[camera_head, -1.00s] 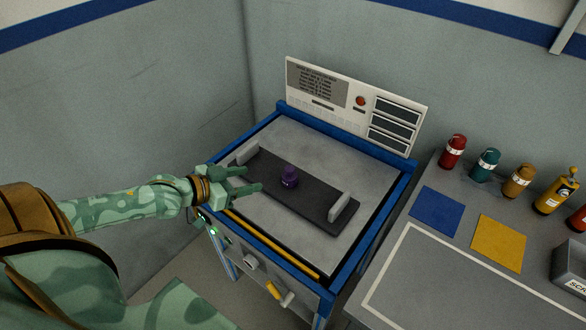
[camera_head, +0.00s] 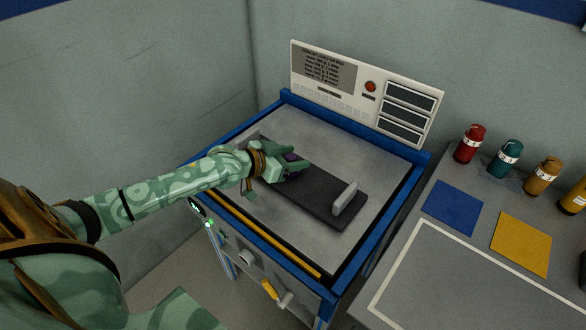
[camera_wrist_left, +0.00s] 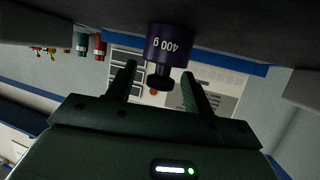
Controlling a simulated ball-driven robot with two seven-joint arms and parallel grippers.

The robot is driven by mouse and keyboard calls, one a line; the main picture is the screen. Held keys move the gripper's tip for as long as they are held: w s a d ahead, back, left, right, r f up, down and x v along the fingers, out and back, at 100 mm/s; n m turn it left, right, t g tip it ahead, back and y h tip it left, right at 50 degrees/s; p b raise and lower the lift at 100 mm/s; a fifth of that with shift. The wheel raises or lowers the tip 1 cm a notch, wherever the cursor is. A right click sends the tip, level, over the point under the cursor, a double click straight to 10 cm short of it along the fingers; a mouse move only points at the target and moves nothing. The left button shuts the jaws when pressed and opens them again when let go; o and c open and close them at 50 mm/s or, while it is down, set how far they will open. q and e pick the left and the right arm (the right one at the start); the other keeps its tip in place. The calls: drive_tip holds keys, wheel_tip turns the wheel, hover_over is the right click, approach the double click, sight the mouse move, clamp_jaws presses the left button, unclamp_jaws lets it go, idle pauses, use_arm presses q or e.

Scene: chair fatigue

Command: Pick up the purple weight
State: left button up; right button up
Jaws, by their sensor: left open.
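The purple weight (camera_head: 290,157) stands on the dark plate (camera_head: 318,196) on top of the blue-framed test machine. In the head view my left gripper (camera_head: 296,166) is at the weight and hides most of it. My right gripper is in neither view.
A grey upright stop (camera_head: 344,198) stands at the plate's right end. A panel with a red button (camera_head: 370,86) rises behind. On the right bench are several bottles, a blue square (camera_head: 453,207) and a yellow square (camera_head: 521,243).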

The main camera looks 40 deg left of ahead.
use_arm(q)
drive_tip(key=shift+s+r, duration=0.1)
clamp_jaws()
drive_tip(key=shift+r, duration=0.1)
